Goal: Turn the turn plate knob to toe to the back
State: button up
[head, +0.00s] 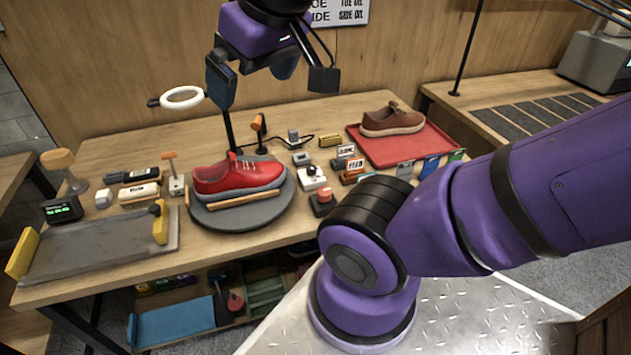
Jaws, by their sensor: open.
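A red sneaker (240,178) sits crosswise on the round grey turn plate (235,219) on the workbench. Which end is its toe is hard to tell at this size. A wooden bar (245,200) lies along the plate's front, below the shoe. Right of the plate is a white box with a black knob (312,171), and in front of it a dark box with a red top (323,199). Which of these is the turn plate knob is not clear. My gripper (272,80) is open and empty above the back of the bench, apart from the plate.
A white ring on a stand (183,97) rises behind the plate. A brown shoe (392,120) sits on a red mat (438,148) at back right. Small labelled blocks crowd the right side; a grey tray (100,252) lies front left.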

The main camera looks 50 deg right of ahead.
aim_at(325, 193)
jog(key=z, duration=0.4)
jog(key=k+j+z, duration=0.1)
jog(key=z, duration=0.35)
jog(key=k+z, duration=0.1)
jog(key=z, duration=0.7)
jog(key=k+j, duration=0.05)
